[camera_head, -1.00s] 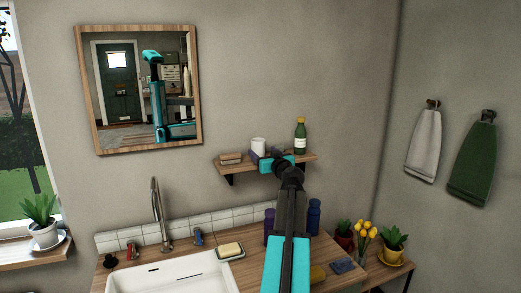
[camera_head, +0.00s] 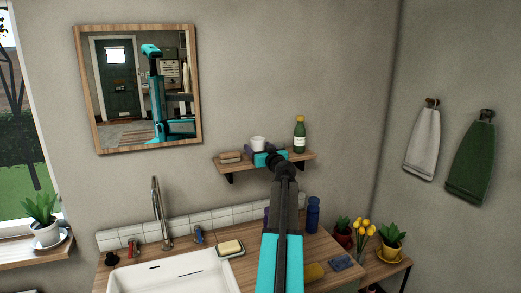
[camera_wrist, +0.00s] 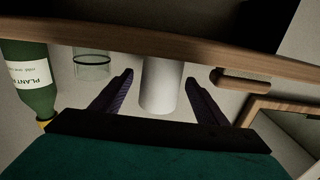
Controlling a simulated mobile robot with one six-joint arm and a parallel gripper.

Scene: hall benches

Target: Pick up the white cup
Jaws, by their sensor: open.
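The white cup (camera_head: 258,143) stands on the wooden wall shelf (camera_head: 307,158), its lower part hidden behind my gripper in the head view. My gripper (camera_head: 264,150) is in front of the shelf, at the cup. In the wrist view, which is upside down, the cup (camera_wrist: 162,88) sits between the two open dark fingers of my gripper (camera_wrist: 159,77), with a gap on each side. The fingers do not appear to touch it.
On the shelf, a green bottle (camera_head: 299,135) and a clear glass (camera_wrist: 92,65) stand right of the cup, and a brown block-like item (camera_head: 230,157) lies left. Below are a sink (camera_head: 170,275), faucet (camera_head: 157,210) and blue bottle (camera_head: 313,213).

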